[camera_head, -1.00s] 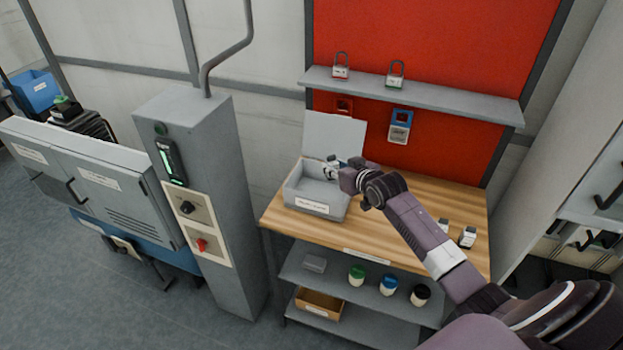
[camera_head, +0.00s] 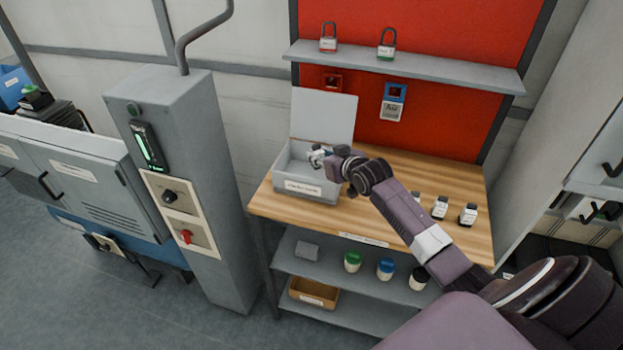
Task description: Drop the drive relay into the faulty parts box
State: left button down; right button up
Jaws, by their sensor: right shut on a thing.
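The grey open-topped box (camera_head: 283,185) with a white label on its front stands at the left end of the wooden bench; the label is too small to read surely. Its lid (camera_head: 325,115) stands up behind it. My right gripper (camera_head: 316,157) reaches in from the right and is over the box's opening. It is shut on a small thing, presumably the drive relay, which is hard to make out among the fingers. The gripper hides part of the box's inside and right wall. My left gripper is not in view.
Several small white-and-dark units (camera_head: 440,208) stand on the right of the bench (camera_head: 390,160). Two padlocks (camera_head: 387,45) sit on the shelf above. Jars (camera_head: 385,269) and a brown tray (camera_head: 314,293) are below. A grey control column (camera_head: 200,150) stands left of the bench.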

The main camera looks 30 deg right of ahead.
jog(key=shift+s+r, duration=0.1)
jog(key=o, duration=1.2)
jog(key=shift+o, duration=0.2)
jog(key=v, duration=1.1)
jog(key=shift+s, duration=0.4)
jog(key=shift+a+r, duration=0.1)
